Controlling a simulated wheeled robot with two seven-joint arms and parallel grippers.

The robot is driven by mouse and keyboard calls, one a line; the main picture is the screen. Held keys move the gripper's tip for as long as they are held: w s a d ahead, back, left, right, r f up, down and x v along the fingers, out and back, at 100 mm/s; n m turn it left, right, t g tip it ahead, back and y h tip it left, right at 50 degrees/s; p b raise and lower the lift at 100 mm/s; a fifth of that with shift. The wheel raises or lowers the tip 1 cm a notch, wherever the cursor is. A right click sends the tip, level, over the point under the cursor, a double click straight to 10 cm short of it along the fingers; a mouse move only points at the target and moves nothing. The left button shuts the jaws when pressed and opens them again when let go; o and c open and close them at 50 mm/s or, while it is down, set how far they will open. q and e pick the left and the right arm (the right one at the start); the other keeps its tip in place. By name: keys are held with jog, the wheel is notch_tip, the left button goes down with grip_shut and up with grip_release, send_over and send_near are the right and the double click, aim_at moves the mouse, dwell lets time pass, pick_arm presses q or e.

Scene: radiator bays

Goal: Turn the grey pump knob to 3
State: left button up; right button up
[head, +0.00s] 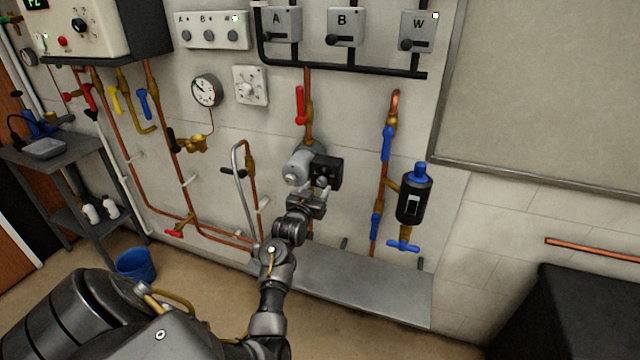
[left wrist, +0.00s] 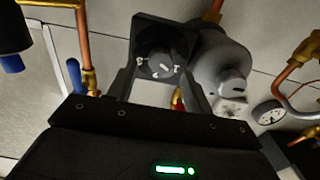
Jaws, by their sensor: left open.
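The pump (head: 297,168) is a grey cylinder on the copper pipe, with a square black control box (head: 328,168) on its right side. In the left wrist view the black box (left wrist: 140,32) carries a round grey knob (left wrist: 160,63) with light marks around it; I cannot read its setting. My left gripper (head: 321,190) is just in front of and below the box. In the left wrist view its two fingers (left wrist: 161,88) are open, apart on either side of the knob's lower part. I cannot tell if they touch it. My right gripper is not in view.
A red-handled valve (head: 300,105) is above the pump. A black canister (head: 414,200) with blue valves stands to its right. A grey ledge (head: 370,285) runs below. A bent grey pipe (head: 240,180) is left of the pump. A gauge (head: 207,90) and a white dial (head: 250,86) are higher up.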

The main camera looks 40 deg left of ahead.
aim_at(322, 181)
pick_arm(q)
jog(key=shift+x, duration=1.5)
jog(key=c, duration=1)
